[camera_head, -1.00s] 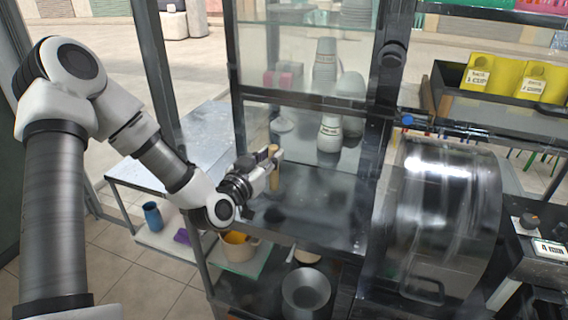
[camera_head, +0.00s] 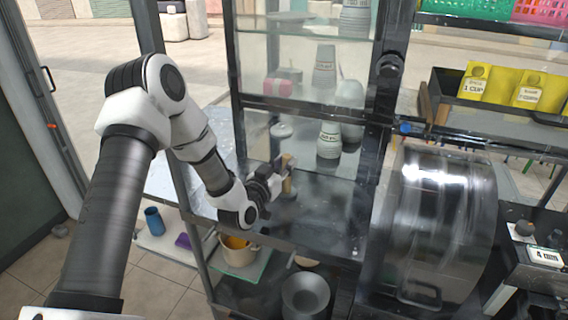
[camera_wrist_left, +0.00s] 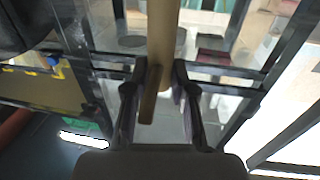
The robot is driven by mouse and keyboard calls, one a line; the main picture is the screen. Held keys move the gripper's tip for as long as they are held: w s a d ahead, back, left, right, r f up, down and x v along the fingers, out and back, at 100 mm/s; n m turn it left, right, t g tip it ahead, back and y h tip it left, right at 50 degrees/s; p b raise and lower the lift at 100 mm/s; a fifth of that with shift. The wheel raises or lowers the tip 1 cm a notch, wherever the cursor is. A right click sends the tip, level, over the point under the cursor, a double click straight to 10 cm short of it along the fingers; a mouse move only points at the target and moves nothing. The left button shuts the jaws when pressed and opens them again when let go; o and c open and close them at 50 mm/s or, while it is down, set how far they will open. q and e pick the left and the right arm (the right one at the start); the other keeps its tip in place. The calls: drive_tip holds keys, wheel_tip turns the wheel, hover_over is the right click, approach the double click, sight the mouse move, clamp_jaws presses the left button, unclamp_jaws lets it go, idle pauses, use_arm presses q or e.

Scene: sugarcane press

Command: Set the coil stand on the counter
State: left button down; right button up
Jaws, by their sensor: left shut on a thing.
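The coil stand, seen as a tan wooden post (camera_head: 287,180), is upright between the fingers of my left gripper (camera_head: 281,178). The left wrist view shows the post (camera_wrist_left: 163,50) between both fingers (camera_wrist_left: 160,95), which are shut on it. The post is over the dark, shiny counter (camera_head: 325,215) inside the metal-framed stall. I cannot tell whether its lower end touches the counter. My right gripper is not in view.
White cups and a stacked column (camera_head: 329,140) stand behind the glass at the back. A large shiny drum (camera_head: 440,225) is on the right. A frame post (camera_head: 172,110) stands beside my left arm. The counter's middle is clear.

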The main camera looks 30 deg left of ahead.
use_arm(q)
drive_tip(key=c, duration=1)
unclamp_jaws()
drive_tip(key=shift+o, duration=0.2)
drive_tip(key=shift+r, duration=0.1)
drive_tip(key=shift+s, duration=0.35)
drive_tip(key=s+d+b, duration=0.1)
drive_tip(key=s, duration=1)
drive_tip(key=shift+s, duration=0.2)
